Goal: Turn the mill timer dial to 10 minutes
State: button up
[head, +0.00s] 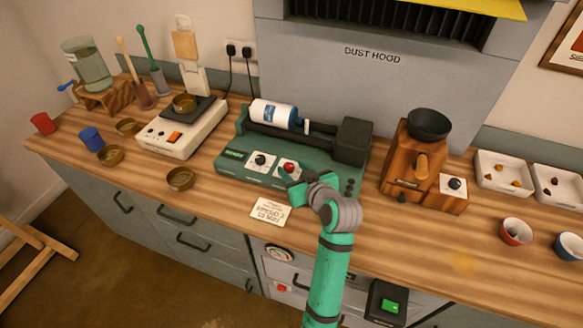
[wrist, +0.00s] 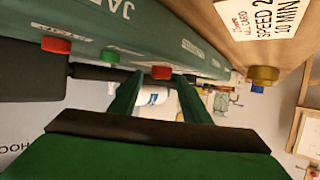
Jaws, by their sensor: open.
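The green mill (head: 230,160) stands mid-table with a white-and-blue jar (head: 272,113) on its rollers. Its front panel shows a white-faced dial with a black knob (head: 261,160) and, to the right, a second white face with a red part (head: 288,167), partly covered by my gripper. I cannot read which is the timer or its setting. My gripper (head: 289,186) is open and low in front of the panel's right part. In the wrist view its two fingers (wrist: 157,82) point toward the panel, with a red round part (wrist: 161,73) near the tips; contact cannot be told.
A card (head: 270,210) on the wooden table before the mill reads speed 2, 10 min in the wrist view (wrist: 268,25). A scale (head: 180,132) and brass bowl (head: 180,178) are left. A wooden grinder (head: 408,160) stands right. Bare table lies in front.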

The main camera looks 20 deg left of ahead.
jog(key=shift+w+a+f, duration=0.3)
jog(key=shift+w+a, duration=0.15)
jog(key=shift+a, duration=0.05)
jog(key=c, duration=1)
jog(key=shift+a, duration=0.1)
